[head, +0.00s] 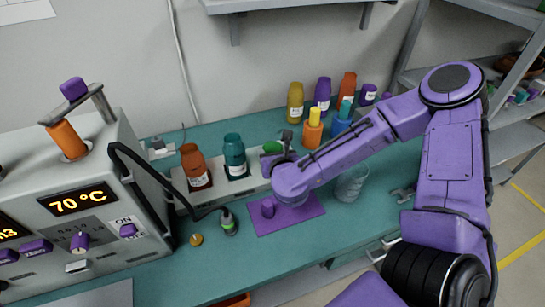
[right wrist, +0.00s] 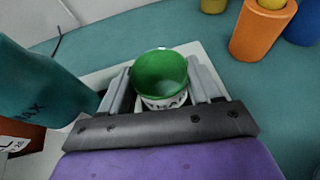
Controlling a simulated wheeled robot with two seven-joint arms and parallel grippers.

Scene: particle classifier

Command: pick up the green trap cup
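The green trap cup (head: 272,147) shows in the head view at the right end of a light rack, partly hidden by my right gripper (head: 277,152). A narrow gap seems to show between the fingers and the cup's lower part. My left gripper is not in view.
A teal cup (head: 235,155) and a brown-orange cup (head: 194,165) stand left of the green one. A purple mat (head: 290,217) with a small purple piece (head: 268,207) lies in front. A clear beaker (head: 351,183) stands at right; several bottles stand behind.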

